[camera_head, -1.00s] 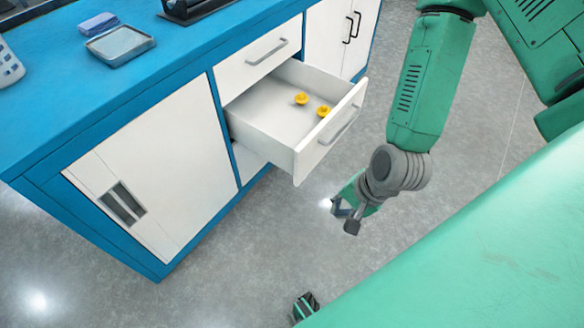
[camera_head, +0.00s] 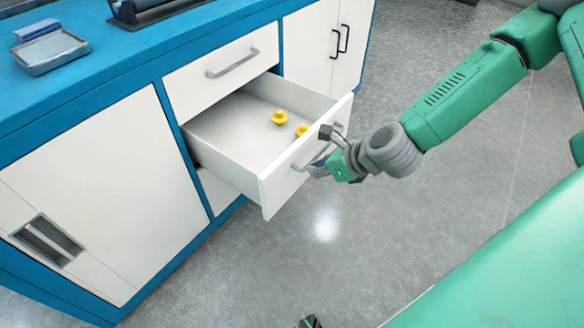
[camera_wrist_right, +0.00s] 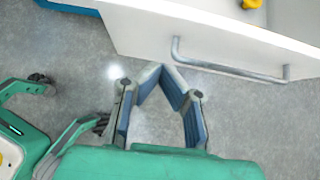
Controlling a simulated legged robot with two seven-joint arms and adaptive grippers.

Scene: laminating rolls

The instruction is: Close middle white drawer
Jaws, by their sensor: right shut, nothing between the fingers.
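The middle white drawer (camera_head: 228,160) is pulled out of the blue and white cabinet, below a shut upper drawer (camera_head: 222,72). Its grey bar handle (camera_head: 312,161) is on the front panel, and the handle also shows in the right wrist view (camera_wrist_right: 228,68). Two yellow knob-like pieces (camera_head: 279,118) lie inside. My right gripper (camera_head: 325,150) is shut and empty, close to the drawer front by the handle. In the right wrist view its fingertips (camera_wrist_right: 162,70) meet just below the panel, left of the handle; contact is unclear. My left gripper cannot be made out clearly.
A blue worktop (camera_head: 120,65) bears a grey tray (camera_head: 52,52) and a dark stand. A sliding-door cupboard is left of the drawer, and a shut cupboard with black handles (camera_head: 338,42) is right. The grey floor in front is open.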

